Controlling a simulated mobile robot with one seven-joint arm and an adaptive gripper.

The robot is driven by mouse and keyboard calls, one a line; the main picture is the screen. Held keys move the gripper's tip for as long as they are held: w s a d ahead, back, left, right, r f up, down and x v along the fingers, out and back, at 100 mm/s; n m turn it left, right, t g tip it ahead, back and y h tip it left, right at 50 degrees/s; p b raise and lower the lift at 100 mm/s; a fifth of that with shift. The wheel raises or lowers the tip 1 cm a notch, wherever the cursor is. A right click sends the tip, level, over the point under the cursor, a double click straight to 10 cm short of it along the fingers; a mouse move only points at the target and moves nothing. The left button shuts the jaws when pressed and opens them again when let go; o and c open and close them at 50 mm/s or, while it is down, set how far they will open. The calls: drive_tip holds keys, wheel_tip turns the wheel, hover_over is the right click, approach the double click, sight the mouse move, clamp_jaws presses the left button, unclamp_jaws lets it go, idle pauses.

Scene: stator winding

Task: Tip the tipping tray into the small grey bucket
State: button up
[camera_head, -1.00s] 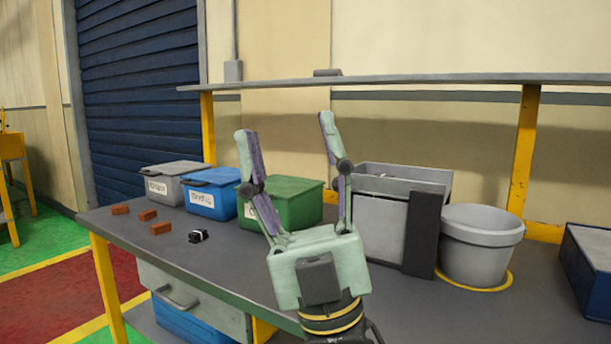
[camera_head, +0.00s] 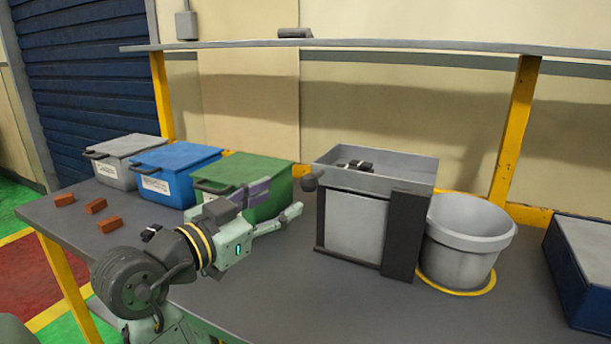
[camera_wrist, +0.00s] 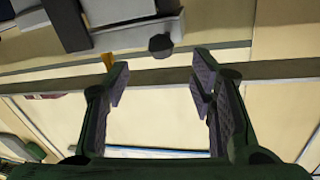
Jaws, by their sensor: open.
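The tipping tray (camera_head: 410,184) is a grey open tray on a grey and black stand, with several small dark parts inside. It sits level, and a dark round knob (camera_head: 310,180) sticks out at its left end. The small grey bucket (camera_head: 462,245) stands upright on a yellow ring just right of the stand; its inside looks empty as far as it shows. My gripper (camera_head: 280,203) is open and empty, left of the tray, pointing right in front of the green bin. In the wrist view the knob (camera_wrist: 160,45) shows beyond my open fingers (camera_wrist: 160,82), apart from them.
Lidded grey (camera_head: 125,160), blue (camera_head: 178,172) and green (camera_head: 262,180) bins line the bench's back left. Several orange blocks (camera_head: 95,206) lie at the left. A dark blue box (camera_head: 575,290) stands at the right. A shelf (camera_head: 400,45) spans above.

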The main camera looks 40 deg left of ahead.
sight(303, 186)
drive_tip(key=w+p, duration=0.1)
drive_tip(key=w, duration=0.4)
drive_tip(key=w+p, duration=0.1)
drive_tip(key=w, duration=0.3)
drive_tip(key=shift+w+a+p, duration=0.2)
drive_tip(key=shift+w+p, duration=0.1)
drive_tip(key=shift+w, duration=0.05)
clamp_jaws()
idle(0.4)
